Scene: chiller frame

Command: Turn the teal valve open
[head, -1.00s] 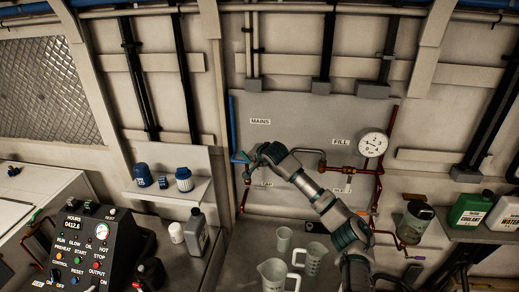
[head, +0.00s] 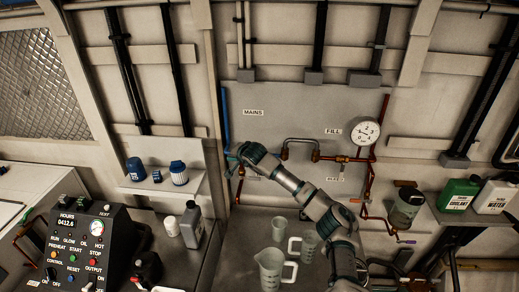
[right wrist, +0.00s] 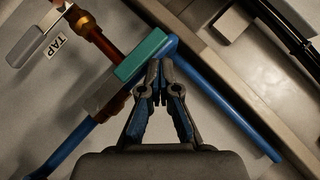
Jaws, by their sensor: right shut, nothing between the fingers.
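The teal valve handle (right wrist: 141,55) shows in the right wrist view as a flat bar. It lies over the spot where a blue pipe (right wrist: 222,106), a grey fitting (right wrist: 108,92) and a copper pipe (right wrist: 97,34) come near one another. My right gripper (right wrist: 160,64) is shut and empty, its fingertips at the handle's right end. I cannot tell whether they touch it. In the head view my right gripper (head: 233,168) is at the wall panel below the MAINS label (head: 253,112). It largely hides the handle there. My left gripper is not in view.
Jugs (head: 271,268) stand below on the counter. A shelf (head: 165,184) with blue-capped items is to the left. A control box (head: 80,245) stands lower left.

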